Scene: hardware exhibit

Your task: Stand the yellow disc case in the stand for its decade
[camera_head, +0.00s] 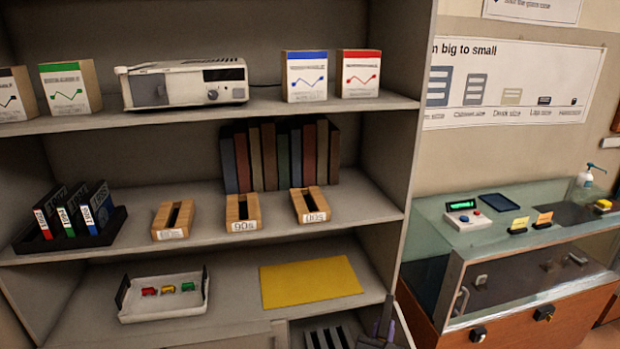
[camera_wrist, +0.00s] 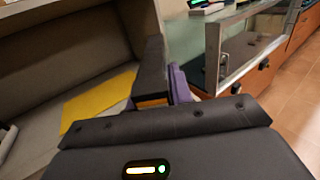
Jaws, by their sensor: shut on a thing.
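In the wrist view a dark, slab-like case with a yellow strip at its lower end (camera_wrist: 152,88) stands between the purple fingers of my gripper (camera_wrist: 154,98), which is shut on it. Its label cannot be read. In the head view part of my gripper (camera_head: 379,335) shows at the bottom edge, below the lower shelf's front; the case cannot be made out there. Three wooden slotted stands are on the middle shelf: the left stand (camera_head: 173,220) with a label too small to read, the 90s stand (camera_head: 243,212) and the 00s stand (camera_head: 310,205). Their slots look empty.
A black tray (camera_head: 28,238) left of the stands holds black cases with red, green and blue labels. Books (camera_head: 270,155) stand behind the stands. The lower shelf holds a white tray (camera_head: 160,312) and a bare yellow mat (camera_head: 308,283). A glass display case (camera_head: 480,240) is right.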

